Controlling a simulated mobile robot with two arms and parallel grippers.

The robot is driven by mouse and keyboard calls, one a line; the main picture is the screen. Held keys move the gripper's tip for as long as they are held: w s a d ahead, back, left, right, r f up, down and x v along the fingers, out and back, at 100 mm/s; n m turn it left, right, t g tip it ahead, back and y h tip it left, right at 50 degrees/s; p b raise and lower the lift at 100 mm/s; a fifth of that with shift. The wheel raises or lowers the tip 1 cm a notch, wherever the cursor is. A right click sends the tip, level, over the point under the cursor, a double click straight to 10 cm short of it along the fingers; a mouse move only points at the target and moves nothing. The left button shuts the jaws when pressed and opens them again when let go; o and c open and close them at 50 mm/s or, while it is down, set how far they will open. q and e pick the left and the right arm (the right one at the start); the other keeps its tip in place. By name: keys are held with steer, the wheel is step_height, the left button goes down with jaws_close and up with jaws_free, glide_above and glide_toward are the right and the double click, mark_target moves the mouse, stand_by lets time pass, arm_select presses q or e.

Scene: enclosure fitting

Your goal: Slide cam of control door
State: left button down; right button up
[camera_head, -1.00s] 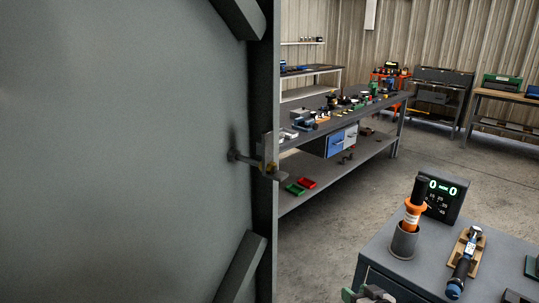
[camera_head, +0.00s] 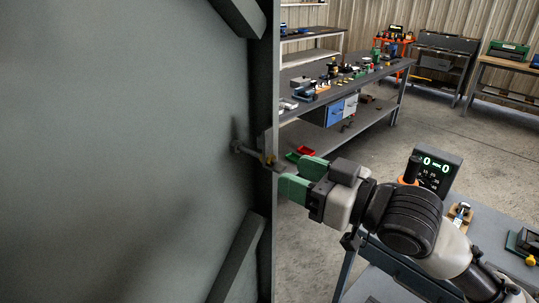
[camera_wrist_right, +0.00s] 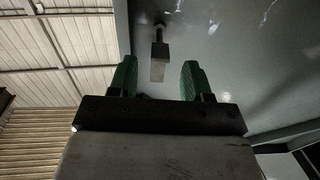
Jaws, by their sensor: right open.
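The control door (camera_head: 130,150) is a large grey panel filling the left of the head view. Its cam (camera_head: 258,156) is a small metal latch piece on a short shaft near the door's right edge. I cannot tell whether a finger touches the cam. My left gripper is not in view.
A grey cart (camera_head: 485,225) at the right carries a digital display (camera_head: 432,172) and tools, partly hidden by my right arm. Grey braces (camera_head: 238,258) and an edge frame run along the door. A long workbench (camera_head: 345,80) stands behind, with open floor between.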

mark_target(269, 165)
steer(key=p+x, duration=0.1)
steer(key=x, duration=0.3)
steer(key=shift+w+a+r, duration=0.15)
steer(key=shift+a, duration=0.2)
steer(key=shift+w+a+p, duration=0.3)
steer(key=shift+w+a, duration=0.15)
steer(key=shift+a, duration=0.1)
steer(key=shift+c, duration=0.3)
steer(key=shift+f, duration=0.25)
jaws_close()
